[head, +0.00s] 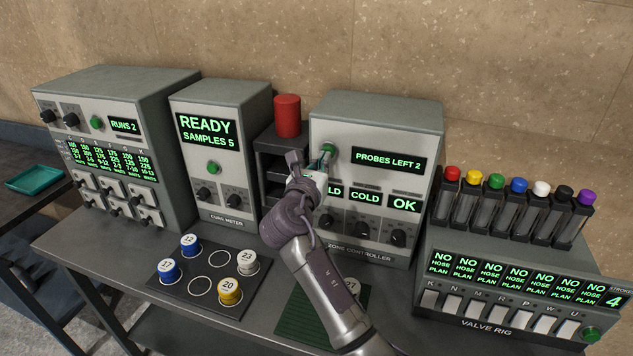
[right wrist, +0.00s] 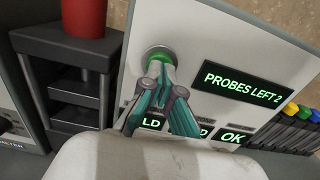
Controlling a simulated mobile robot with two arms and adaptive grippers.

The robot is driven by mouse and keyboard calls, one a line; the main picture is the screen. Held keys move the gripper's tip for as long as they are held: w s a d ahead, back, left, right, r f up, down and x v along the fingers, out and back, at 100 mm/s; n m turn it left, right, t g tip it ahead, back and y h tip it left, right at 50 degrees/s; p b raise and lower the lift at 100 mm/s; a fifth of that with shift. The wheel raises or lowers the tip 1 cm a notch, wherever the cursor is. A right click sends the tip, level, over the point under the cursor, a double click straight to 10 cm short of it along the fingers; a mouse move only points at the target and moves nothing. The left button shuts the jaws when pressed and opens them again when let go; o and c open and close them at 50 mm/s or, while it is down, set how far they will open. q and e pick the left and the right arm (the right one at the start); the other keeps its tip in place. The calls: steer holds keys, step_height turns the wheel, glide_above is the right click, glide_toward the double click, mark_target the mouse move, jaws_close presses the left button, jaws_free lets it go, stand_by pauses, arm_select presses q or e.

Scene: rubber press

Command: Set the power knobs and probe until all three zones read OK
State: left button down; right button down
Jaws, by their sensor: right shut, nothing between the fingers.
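The zone controller (head: 424,122) is a grey box at the centre right. Its upper display (head: 388,160) reads PROBES LEFT 2. Below it, the left zone display is partly hidden and shows LD, the middle display (head: 366,197) reads COLD, and the right one (head: 404,204) reads OK. Knobs sit under the displays; the right knob (head: 398,238) shows clearly. My right gripper (head: 324,158) is shut and empty, with its fingertips at the green button, which shows in the right wrist view (right wrist: 158,53). I cannot tell whether the button is pressed in. My left gripper is not in view.
A red cylinder (head: 287,115) stands on a dark shelf unit just left of the controller. The cure meter (head: 219,110) reads READY, SAMPLES 5. The valve rig (head: 498,328) stands at the right. Numbered pucks lie on a dark mat (head: 187,287) in front. A teal tray (head: 36,179) is far left.

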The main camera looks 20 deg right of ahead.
steer(key=shift+w+d, duration=0.2)
steer(key=shift+w, duration=0.15)
